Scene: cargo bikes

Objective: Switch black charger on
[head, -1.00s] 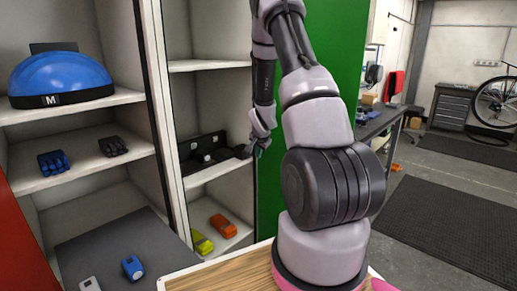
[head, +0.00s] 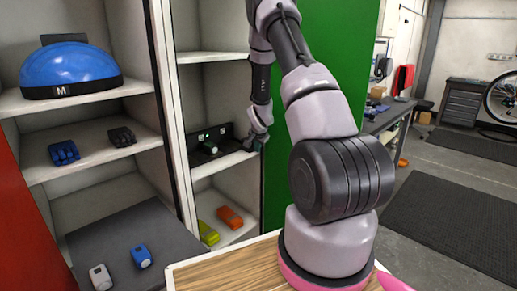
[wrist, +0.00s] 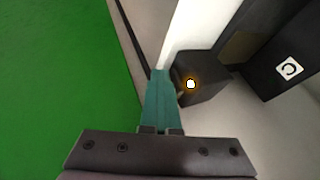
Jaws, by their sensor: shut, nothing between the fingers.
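The black charger (head: 196,138) stands on the middle shelf of the right cabinet section, with small green lights lit on its back panel and a round light-coloured part in front. In the wrist view a black block (wrist: 205,90) carries a glowing white-orange button or lamp, and a dark panel (wrist: 285,62) with a white icon stands to its right. My gripper (head: 253,146) is at the right end of the charger. Its teal fingers (wrist: 160,78) are shut and empty, beside the block's left side; I cannot tell whether they touch it.
A green panel (head: 310,55) stands close to the right of my gripper. A white cabinet edge (wrist: 187,30) runs near the fingertips. Below the charger lie a yellow item (head: 207,233) and an orange item (head: 230,217). Gloves and a blue helmet (head: 68,66) are on the left shelves.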

